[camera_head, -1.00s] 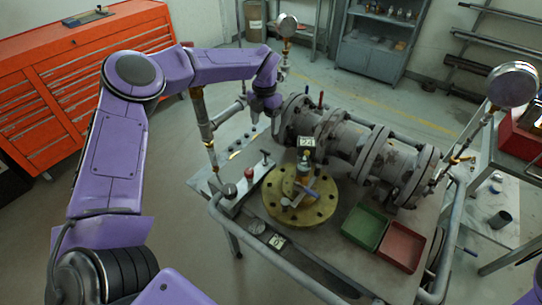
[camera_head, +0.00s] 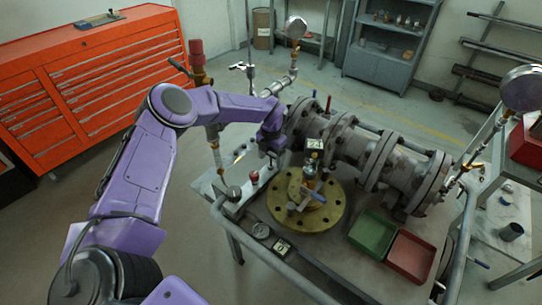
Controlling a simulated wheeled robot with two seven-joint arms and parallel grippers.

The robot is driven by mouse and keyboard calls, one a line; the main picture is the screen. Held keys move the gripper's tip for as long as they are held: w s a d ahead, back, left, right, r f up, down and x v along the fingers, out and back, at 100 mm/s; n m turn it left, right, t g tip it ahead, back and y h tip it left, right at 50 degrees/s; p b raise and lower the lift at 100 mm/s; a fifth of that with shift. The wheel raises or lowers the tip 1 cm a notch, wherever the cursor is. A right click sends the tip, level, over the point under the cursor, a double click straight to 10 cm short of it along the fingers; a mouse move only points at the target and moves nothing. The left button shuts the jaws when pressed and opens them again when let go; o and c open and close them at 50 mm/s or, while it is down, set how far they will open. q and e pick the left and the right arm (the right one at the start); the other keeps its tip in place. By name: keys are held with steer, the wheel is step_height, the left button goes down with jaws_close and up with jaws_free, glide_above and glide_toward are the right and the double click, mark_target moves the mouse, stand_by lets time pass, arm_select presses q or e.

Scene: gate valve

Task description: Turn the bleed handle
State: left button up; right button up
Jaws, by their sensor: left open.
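Which part is the bleed handle I cannot tell for sure. A red knob (camera_head: 254,177) is on the plate at the table's left end. My left gripper (camera_head: 272,152) points down, open, beside the left end of the pipe body and above the red knob's area. Its fingertips are small and dark, and I see nothing between them. My right gripper is out of view.
A green tray (camera_head: 371,222) and a red tray (camera_head: 428,251) lie at the table's front right. A red-capped upright pipe (camera_head: 197,55) stands behind my left arm. Gauges stand at the back (camera_head: 295,28) and right (camera_head: 521,89). An orange cabinet (camera_head: 90,95) is at left.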

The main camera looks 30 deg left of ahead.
arm_select(q)
steer(key=shift+f, duration=0.3)
steer(key=shift+c, duration=0.3)
steer(key=c, duration=1)
